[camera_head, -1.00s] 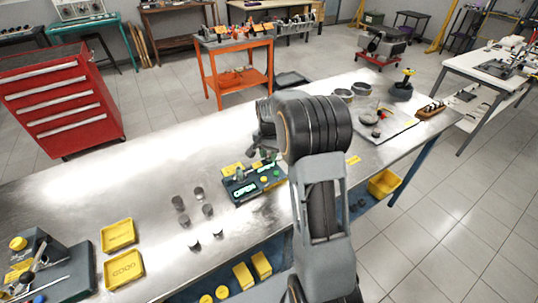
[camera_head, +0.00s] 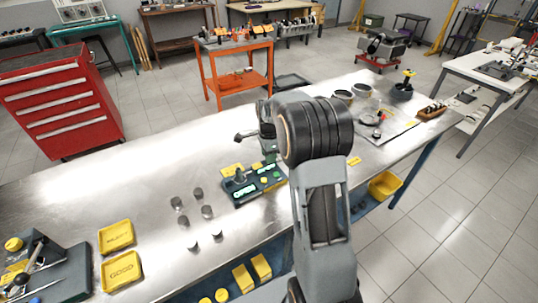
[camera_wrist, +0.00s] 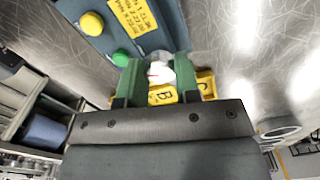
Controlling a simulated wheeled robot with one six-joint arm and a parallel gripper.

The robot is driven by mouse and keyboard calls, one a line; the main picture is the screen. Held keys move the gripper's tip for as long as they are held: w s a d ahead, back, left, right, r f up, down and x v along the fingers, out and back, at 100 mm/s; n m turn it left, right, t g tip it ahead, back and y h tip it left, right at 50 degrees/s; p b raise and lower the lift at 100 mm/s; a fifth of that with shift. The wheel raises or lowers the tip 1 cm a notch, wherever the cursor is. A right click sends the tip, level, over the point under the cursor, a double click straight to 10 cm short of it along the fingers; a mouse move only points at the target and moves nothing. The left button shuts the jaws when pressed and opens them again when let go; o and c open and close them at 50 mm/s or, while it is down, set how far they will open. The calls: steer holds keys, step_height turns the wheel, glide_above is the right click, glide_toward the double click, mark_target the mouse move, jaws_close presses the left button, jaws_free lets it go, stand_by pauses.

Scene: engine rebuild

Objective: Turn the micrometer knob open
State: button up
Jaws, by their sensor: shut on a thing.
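The micrometer station (camera_head: 256,186), a dark box with lit green displays, stands on the steel bench. It also shows at the upper left of the wrist view (camera_wrist: 122,45), with a yellow button, a green button and a yellow label. My gripper (camera_wrist: 159,68) has its two green fingers closed around a pale silvery round part, which I take as the micrometer knob (camera_wrist: 160,73). The fingers hide its sides. In the head view my gripper (camera_head: 268,158) is low over the station's back right, partly hidden by my arm.
Several small metal cylinders (camera_head: 206,211) stand left of the station. Two yellow trays (camera_head: 122,270) lie farther left. Yellow tags marked B (camera_wrist: 163,96) and C (camera_wrist: 207,84) are close by the fingers. Bare bench (camera_head: 130,190) lies to the left.

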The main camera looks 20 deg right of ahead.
steer(key=shift+m, duration=0.6)
steer(key=o, duration=0.9)
step_height(320, 180, up, 14)
steer(key=shift+f+b, duration=0.1)
steer(key=shift+b, duration=0.25)
stand_by(0.5)
